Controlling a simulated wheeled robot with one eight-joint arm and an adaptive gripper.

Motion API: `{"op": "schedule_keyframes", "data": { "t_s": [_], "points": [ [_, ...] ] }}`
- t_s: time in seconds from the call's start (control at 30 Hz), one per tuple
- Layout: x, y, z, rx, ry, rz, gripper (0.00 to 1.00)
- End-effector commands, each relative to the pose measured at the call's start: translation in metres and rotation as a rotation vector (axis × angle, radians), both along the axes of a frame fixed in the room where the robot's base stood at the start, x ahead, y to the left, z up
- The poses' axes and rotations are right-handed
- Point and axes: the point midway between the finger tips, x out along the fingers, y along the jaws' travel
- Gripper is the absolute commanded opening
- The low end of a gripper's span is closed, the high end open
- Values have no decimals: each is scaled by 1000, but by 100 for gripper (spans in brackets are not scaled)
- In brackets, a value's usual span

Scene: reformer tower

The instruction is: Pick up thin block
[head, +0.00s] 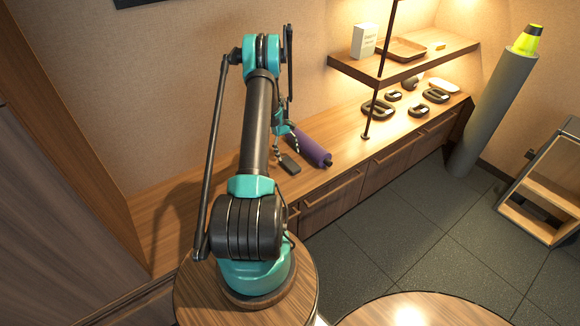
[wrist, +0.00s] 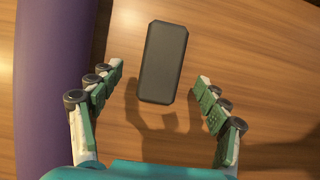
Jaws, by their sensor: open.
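The thin block is a small dark grey, flat, rounded rectangle (wrist: 163,62) lying on the wooden counter. In the head view the dark block (head: 290,164) lies beside the purple roll, near the counter's front edge. My gripper (wrist: 158,82) is open in the wrist view, with one finger to the left and one to the right of the block's lower end. Nothing is between the fingers that they touch. In the head view my gripper (head: 286,140) hangs above the counter just behind the block, partly hidden by my arm.
A purple roll (head: 311,147) lies close beside the block and fills the left side of the wrist view (wrist: 45,90). Black weights (head: 377,109) sit farther right on the counter (head: 347,136), under a shelf (head: 400,66) on a dark post. Drawers front the counter.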

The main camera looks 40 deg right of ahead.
Motion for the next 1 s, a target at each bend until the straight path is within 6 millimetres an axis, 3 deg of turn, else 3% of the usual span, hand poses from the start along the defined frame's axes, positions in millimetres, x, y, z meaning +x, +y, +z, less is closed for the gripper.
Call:
{"op": "schedule_keyframes", "data": {
  "t_s": [0.33, 0.6, 0.9, 1.0],
  "points": [
    [-15, 5, -41, 0, 0, 0, 76],
    [-16, 5, -45, 0, 0, 1, 75],
    [-16, 5, -45, 0, 0, 0, 38],
    [-16, 5, -44, 0, 0, 0, 38]
  ]
}}
